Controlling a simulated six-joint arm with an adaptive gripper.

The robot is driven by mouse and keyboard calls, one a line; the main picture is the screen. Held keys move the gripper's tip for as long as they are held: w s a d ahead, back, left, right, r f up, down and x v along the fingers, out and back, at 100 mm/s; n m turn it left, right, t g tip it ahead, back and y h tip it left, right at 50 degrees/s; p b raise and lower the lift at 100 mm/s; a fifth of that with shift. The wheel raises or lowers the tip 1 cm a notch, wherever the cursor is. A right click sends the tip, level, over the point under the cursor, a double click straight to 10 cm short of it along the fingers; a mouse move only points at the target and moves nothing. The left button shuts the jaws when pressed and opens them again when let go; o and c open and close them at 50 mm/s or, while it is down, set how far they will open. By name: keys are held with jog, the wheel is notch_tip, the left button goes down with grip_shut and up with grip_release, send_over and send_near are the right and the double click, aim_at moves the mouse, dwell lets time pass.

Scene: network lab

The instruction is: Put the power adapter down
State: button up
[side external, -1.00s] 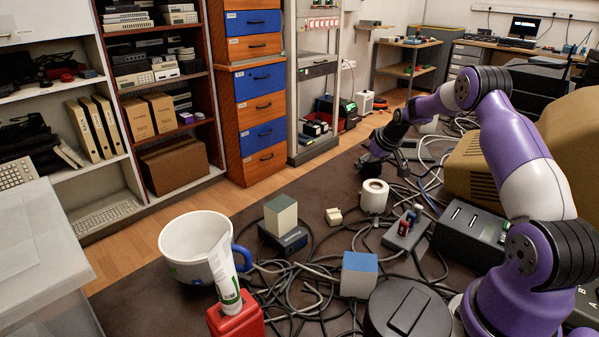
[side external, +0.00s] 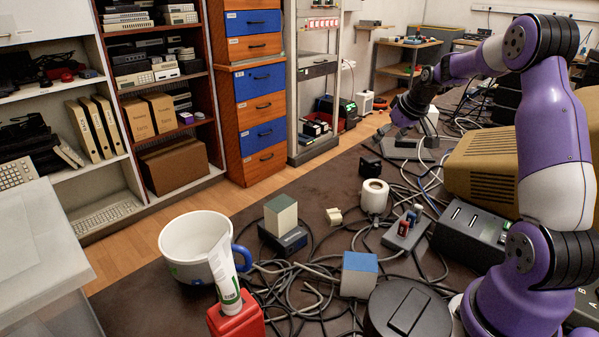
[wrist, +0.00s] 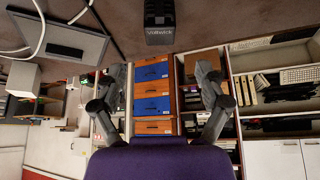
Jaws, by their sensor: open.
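The power adapter (side external: 370,166), a small black block, rests on the dark table in the side view, behind the white roll. In the wrist view the adapter (wrist: 159,22) shows at the top centre with pale lettering on its face, beyond my fingertips and apart from them. My gripper (side external: 403,115) is above and behind the adapter in the side view. In the wrist view its two fingers (wrist: 160,78) are spread wide with nothing between them.
A flat grey device (side external: 412,150) lies right of the adapter, with a white block behind it. The white roll (side external: 374,196) and a power strip (side external: 405,232) with cables lie in front. Bare table (side external: 325,180) is left of the adapter.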

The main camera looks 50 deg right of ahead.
jog(key=a+r+n, duration=0.1)
jog(key=a+r, duration=0.4)
jog(key=a, duration=0.5)
jog(key=s+a+n+y, duration=0.1)
jog(key=s+a, duration=0.6)
jog(key=a, duration=0.2)
jog(key=s+a+r+n+y, duration=0.1)
jog(key=s+a+n, duration=0.1)
jog(key=s+a, duration=0.5)
jog(key=a, duration=0.3)
jog(key=shift+a+r, duration=0.15)
jog(key=shift+r, duration=0.05)
